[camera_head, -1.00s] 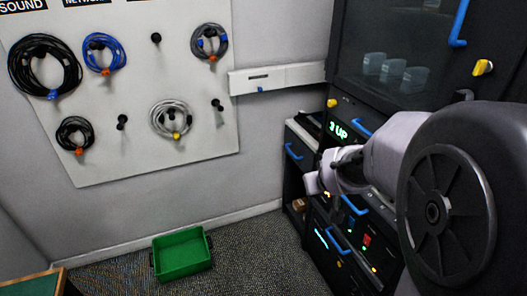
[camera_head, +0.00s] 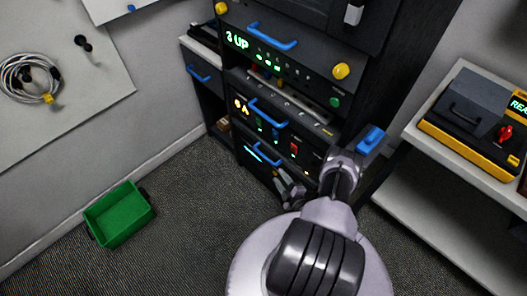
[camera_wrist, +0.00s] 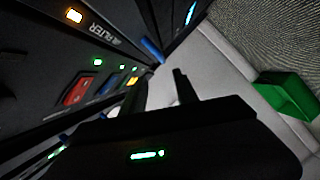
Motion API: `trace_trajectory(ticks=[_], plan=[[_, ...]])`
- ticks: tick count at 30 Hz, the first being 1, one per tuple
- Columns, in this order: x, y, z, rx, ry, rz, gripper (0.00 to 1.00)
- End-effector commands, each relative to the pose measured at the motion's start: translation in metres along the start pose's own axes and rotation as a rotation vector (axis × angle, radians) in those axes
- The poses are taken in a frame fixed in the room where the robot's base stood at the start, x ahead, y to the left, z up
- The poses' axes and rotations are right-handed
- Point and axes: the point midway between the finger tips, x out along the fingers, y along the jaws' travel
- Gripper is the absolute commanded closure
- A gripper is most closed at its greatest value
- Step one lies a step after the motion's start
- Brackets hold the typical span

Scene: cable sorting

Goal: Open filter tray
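The dark equipment rack (camera_head: 345,90) holds stacked units with blue handles. One blue handle (camera_head: 272,37) is on the upper unit with the green "3 UP" display. Another blue handle (camera_head: 268,113) is on the unit below, and a bright blue strip (camera_head: 262,153) shows lower down. My gripper (camera_head: 289,188) is low in front of the rack. In the wrist view its two dark fingers (camera_wrist: 160,88) are apart with nothing visible between them. A blue handle end (camera_wrist: 151,50) shows beyond them.
A green bin (camera_head: 120,214) stands on the carpet at the left. A white shelf (camera_head: 440,135) with a yellow-black device (camera_head: 470,125) is at the right. A cable board (camera_head: 65,80) hangs on the left wall. Carpet is clear between bin and rack.

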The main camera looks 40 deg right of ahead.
Motion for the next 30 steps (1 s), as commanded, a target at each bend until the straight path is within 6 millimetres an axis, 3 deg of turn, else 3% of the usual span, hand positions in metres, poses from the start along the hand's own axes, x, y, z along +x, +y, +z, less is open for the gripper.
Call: trace_trajectory(ticks=[6,15,21,30], plan=[[0.064,-0.004,0.0,-0.004,0.007,-0.002,0.64],[0.132,-0.002,0.0,0.001,0.003,0.0,0.64],[0.152,0.0,-0.001,0.002,0.001,-0.001,0.64],[0.155,0.001,-0.002,0.003,0.0,-0.002,0.64]])
